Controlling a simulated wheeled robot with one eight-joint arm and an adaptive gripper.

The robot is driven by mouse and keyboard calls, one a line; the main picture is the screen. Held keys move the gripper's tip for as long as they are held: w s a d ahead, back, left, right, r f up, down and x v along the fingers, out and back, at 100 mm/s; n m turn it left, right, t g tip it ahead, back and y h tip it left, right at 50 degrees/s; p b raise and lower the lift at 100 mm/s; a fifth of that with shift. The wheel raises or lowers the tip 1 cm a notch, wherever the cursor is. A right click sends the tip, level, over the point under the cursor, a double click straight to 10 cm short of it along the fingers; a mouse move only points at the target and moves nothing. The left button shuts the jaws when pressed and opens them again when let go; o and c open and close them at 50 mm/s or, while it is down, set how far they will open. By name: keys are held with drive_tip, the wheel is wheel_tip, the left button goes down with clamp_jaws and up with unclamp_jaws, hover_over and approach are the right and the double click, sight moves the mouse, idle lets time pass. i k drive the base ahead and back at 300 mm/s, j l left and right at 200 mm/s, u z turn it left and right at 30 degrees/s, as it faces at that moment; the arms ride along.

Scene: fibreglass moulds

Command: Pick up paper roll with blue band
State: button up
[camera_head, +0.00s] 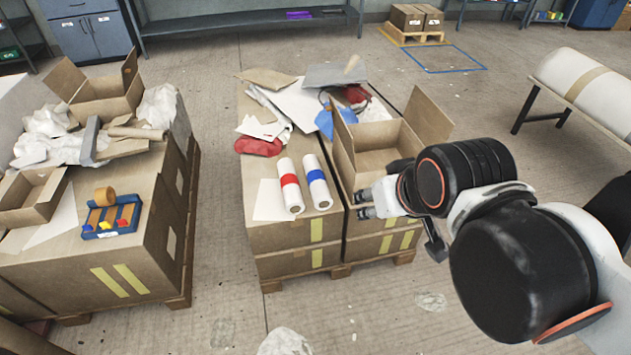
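The white paper roll with a blue band (320,195) lies on top of the middle cardboard stack. Just left of it is a similar white roll with a red band (291,197). My gripper (358,206) is to the right of the blue-banded roll, near the front of the open box, and apart from the roll. Its two fingers point left with a gap between them, and nothing shows in the gap.
An open cardboard box (376,162) stands right behind my gripper. A red cloth (258,146), a blue item (326,123) and loose paper lie behind the rolls. A left stack holds a blue tray (112,216). Floor is clear between stacks.

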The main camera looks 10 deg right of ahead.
sight(322, 199)
drive_tip(key=u, duration=1.45)
drive_tip(key=z, duration=1.45)
drive_tip(key=i+j+z, duration=0.15)
drive_tip(key=j+z, duration=0.2)
drive_tip(key=j, duration=0.85)
drive_tip(key=j+z, duration=0.35)
drive_tip(key=j, duration=0.85)
drive_tip(key=k+j+z, duration=0.1)
drive_tip(key=j+z, duration=0.25)
drive_tip(key=j, duration=0.85)
